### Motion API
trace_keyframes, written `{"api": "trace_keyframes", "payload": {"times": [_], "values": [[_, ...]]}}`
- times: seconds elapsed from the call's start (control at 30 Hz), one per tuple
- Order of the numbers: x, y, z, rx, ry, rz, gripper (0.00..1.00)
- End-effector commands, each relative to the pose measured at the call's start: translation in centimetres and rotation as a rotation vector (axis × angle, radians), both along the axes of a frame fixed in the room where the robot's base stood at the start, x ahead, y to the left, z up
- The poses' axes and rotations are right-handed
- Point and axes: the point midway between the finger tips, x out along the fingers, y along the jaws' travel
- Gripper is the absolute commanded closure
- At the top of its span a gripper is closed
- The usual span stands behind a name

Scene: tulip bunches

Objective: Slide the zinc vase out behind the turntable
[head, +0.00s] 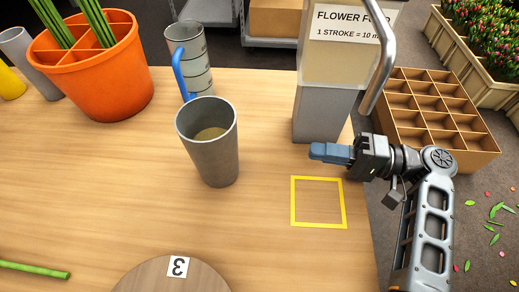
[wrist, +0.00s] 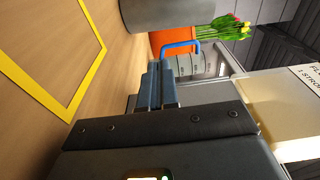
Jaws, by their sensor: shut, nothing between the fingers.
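The zinc vase (head: 212,150) is a grey tapered cup standing upright on the table, with some yellowish liquid showing inside. In the wrist view the vase (wrist: 170,14) shows at the top, cut off by the frame.
The flower food dispenser (head: 318,117) stands behind my gripper. A yellow square outline (head: 319,227) is empty. A measuring jug (head: 188,58) with a blue handle stands close behind the vase. An orange bucket (head: 95,90) is at back left, and a green stem (head: 35,270) at front left.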

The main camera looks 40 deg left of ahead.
Motion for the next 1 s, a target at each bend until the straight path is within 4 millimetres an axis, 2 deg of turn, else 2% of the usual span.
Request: {"api": "trace_keyframes", "payload": {"times": [0.13, 0.33, 0.77, 1.0], "values": [[0.6, 0.4, 0.2, 0.001, 0.002, 0.03, 1.0], [-0.3, 2.0, 0.5, 0.001, 0.002, 0.034, 1.0], [-4.4, 9.1, 0.5, 0.001, 0.003, 0.034, 1.0], [-7.4, 9.9, 0.5, 0.001, 0.003, 0.032, 1.0]]}}
